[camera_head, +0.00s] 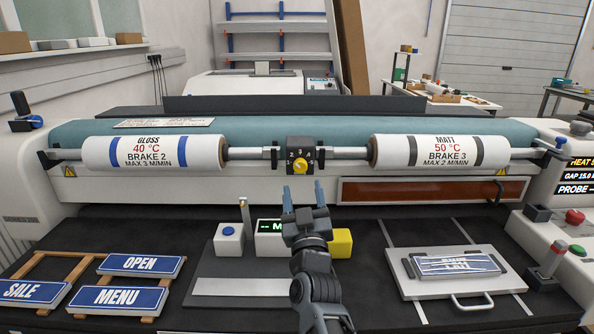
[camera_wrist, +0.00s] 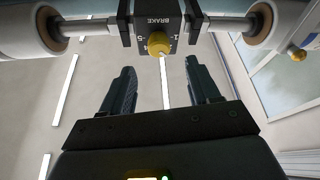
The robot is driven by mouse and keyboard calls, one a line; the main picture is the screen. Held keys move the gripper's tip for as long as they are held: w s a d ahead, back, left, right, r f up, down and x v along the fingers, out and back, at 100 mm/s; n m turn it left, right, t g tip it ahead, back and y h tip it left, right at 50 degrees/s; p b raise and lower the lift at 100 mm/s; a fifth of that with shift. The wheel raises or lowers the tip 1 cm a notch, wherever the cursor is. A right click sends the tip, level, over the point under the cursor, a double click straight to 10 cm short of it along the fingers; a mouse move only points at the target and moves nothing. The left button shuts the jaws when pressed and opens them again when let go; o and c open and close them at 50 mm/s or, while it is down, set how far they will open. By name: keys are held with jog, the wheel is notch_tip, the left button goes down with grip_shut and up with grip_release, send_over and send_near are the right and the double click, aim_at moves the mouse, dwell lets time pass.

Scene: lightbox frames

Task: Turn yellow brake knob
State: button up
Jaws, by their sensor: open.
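The yellow brake knob (camera_head: 299,166) sits on a dark brake block (camera_head: 301,148) at the middle of the roller bar, between the two film rolls. The block carries number marks around the knob. In the wrist view the yellow knob (camera_wrist: 158,43) shows under the word BRAKE, ahead of my fingers and centred between them. My gripper (camera_head: 304,195) is open and empty, below and in front of the knob, apart from it. In the wrist view my gripper (camera_wrist: 158,85) has both fingers spread wide.
The GLOSS roll (camera_head: 152,152) reads BRAKE 2 and the MATT roll (camera_head: 440,151) reads BRAKE 3; they flank the block. Below stand a blue-button box (camera_head: 228,239), a green display (camera_head: 270,237) and a yellow box (camera_head: 341,243).

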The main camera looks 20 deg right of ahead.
aim_at(300, 168)
jog(key=shift+x, duration=3.55)
jog(key=c, duration=1)
jog(key=shift+c, duration=0.2)
